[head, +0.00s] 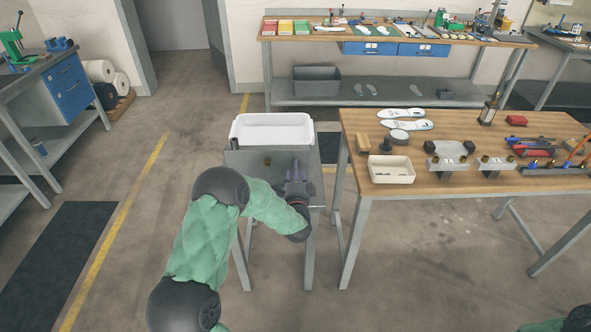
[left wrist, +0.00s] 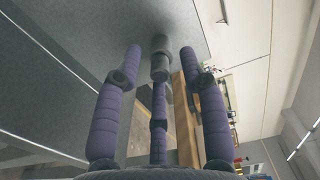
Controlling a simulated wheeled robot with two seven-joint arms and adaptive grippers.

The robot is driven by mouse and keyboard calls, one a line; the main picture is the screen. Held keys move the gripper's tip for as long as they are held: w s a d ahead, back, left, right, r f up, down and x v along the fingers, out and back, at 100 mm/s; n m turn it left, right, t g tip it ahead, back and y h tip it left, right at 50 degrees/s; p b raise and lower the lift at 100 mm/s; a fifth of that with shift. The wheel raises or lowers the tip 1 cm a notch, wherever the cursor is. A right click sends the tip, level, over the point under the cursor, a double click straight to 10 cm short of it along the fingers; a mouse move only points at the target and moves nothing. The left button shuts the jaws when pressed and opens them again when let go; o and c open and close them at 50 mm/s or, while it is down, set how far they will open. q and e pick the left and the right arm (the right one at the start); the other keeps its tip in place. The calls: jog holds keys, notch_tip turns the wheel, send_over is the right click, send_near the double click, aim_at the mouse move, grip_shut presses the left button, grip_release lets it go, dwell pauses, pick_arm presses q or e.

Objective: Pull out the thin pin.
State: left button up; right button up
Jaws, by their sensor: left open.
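I cannot make out the thin pin for certain. A small brass-coloured knob (head: 267,161) shows on the grey stand (head: 240,160), below the white tray; I cannot tell whether it belongs to the pin. My left gripper (head: 295,168) is at the right part of the stand, to the right of the knob. It also shows in the left wrist view (left wrist: 160,65), with its purple fingers spread, empty, close to a grey surface. My right gripper is out of view; only a bit of my right arm shows at the lower right.
The white tray (head: 272,118) stands on top of the stand. A wooden workbench (head: 450,125) to the right holds insoles (head: 405,114), a cream dish (head: 391,176), metal blocks and several tools. A gap separates stand and bench. Floor in front is free.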

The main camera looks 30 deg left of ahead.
pick_arm(q)
grip_shut()
jog(key=shift+d, duration=0.1)
jog(key=shift+p+v, duration=0.6)
jog(key=shift+v, duration=2.3)
jog(key=shift+r, duration=0.1)
notch_tip(320, 180, up, 7)
jog(key=p, duration=0.5)
